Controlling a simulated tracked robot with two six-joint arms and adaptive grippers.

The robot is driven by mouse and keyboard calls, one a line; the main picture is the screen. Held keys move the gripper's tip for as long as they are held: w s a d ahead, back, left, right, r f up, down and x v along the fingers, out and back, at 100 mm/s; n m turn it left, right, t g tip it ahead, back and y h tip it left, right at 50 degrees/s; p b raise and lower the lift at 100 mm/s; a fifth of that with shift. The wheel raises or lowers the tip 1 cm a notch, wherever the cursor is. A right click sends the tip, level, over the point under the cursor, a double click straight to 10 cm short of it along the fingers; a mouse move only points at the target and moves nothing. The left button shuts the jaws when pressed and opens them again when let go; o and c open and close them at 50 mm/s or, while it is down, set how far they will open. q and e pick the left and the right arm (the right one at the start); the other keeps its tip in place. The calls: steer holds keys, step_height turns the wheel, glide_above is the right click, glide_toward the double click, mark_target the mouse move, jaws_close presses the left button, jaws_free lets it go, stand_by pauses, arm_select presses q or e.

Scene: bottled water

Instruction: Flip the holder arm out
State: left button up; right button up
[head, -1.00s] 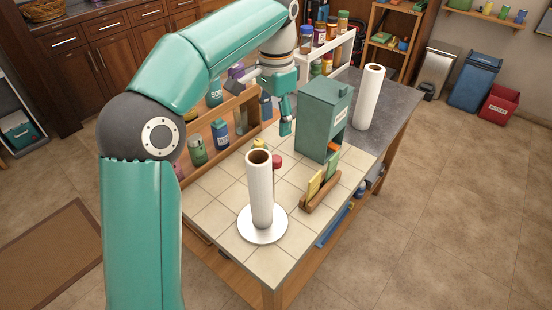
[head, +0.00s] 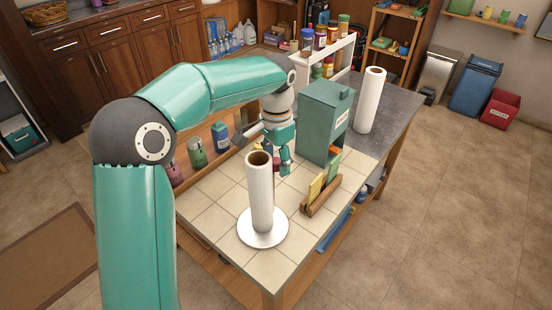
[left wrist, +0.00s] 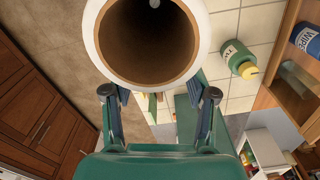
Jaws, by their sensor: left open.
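A white paper roll (head: 260,200) stands upright on a round white base (head: 262,238) on the tiled worktop. My left gripper (head: 278,168) is open and empty, just behind the roll's upper part in the head view. In the left wrist view the roll's brown tube mouth (left wrist: 150,40) fills the top middle, in front of my open fingers (left wrist: 160,105). A small pale round spot (left wrist: 154,3) shows deep in the tube. I cannot make out a separate holder arm. My right gripper is not in view.
A green dispenser box (head: 324,120) stands behind and right of the gripper, with a wooden sponge rack (head: 322,200) in front. Another paper roll (head: 369,100) stands farther back.

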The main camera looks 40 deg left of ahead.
arm_select(q)
jaws_close()
steer(key=shift+w+a+r+n+p, duration=0.1)
steer(key=shift+w+n+p, duration=0.35)
steer(key=shift+n, duration=0.3)
steer(key=shift+w+r+n+p, duration=0.1)
steer(key=shift+w+n+p, duration=0.15)
steer(key=shift+n+p, duration=0.4)
steer(key=shift+w+a+f+n+p, duration=0.1)
steer(key=shift+w+a+n+p, duration=0.5)
steer(key=shift+n, duration=1.4)
steer(key=shift+w+a+n+p, duration=0.55)
steer(key=shift+w+n+p, duration=0.05)
steer(key=shift+n, duration=1.4)
steer(key=shift+w+a+f+n+p, duration=0.1)
steer(key=shift+w+a+n+p, duration=0.5)
steer(key=shift+n, duration=1.4)
